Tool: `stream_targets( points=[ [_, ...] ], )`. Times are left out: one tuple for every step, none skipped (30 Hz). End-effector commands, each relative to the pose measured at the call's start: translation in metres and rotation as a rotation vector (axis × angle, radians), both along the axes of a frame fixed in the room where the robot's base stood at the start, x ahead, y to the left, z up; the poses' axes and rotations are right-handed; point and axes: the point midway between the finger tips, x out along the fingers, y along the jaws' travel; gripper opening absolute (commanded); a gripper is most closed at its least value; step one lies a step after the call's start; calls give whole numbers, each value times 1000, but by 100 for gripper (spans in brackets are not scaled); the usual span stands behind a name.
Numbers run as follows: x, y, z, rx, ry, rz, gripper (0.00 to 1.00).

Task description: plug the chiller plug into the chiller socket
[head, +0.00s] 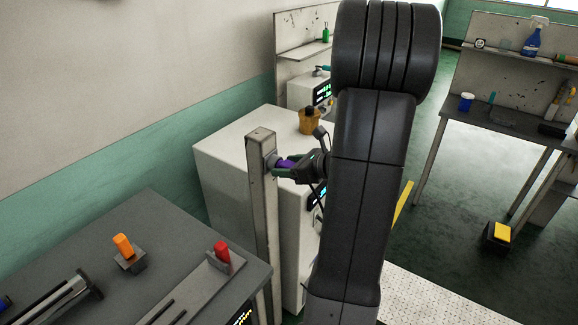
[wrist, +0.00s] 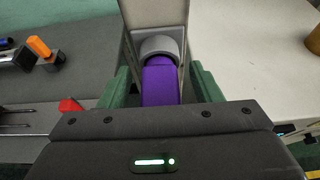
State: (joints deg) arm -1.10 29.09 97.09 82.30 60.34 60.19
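The purple chiller plug (wrist: 160,85) sits between the green fingers of my gripper (wrist: 160,88), which are closed about its sides. Its far end meets a grey round collar, which looks like the chiller socket (wrist: 160,45), on the face of an upright post. In the head view the plug (head: 285,164) is a small purple piece between my gripper (head: 282,168) and the post (head: 262,200). The plug lines up with the collar and appears to touch it. How deep it sits inside cannot be told.
A white cabinet (head: 235,150) stands behind the post, with a brown pot (head: 309,122) on top. A grey bench (head: 160,215) at the left carries an orange-handled switch (head: 123,245) and a red one (head: 222,252). A workbench (head: 500,130) stands at the right, with open floor before it.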

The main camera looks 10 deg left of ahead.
Motion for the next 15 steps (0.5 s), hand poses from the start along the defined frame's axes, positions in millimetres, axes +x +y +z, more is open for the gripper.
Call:
stream_targets(
  points=[
    [0, 0, 0, 0, 0, 0, 58],
    [0, 0, 0, 0, 0, 0, 58],
    [0, 0, 0, 0, 0, 0, 58],
    [0, 0, 0, 0, 0, 0, 58],
    [0, 0, 0, 0, 0, 0, 58],
    [0, 0, 0, 0, 0, 0, 58],
    [0, -1, 0, 0, 0, -1, 58],
    [0, -2, 1, 0, 0, -1, 58],
    [-1, -4, 1, 0, -1, -2, 58],
    [-2, -7, 2, -1, -2, -2, 58],
    [-3, -10, 4, 0, -3, -3, 58],
    [-4, -15, 6, 0, -4, -3, 58],
    [-6, -20, 8, 0, -3, -3, 58],
    [-8, -25, 10, 0, -3, -5, 58],
    [-11, -33, 13, 0, -4, -5, 58]
  ],
)
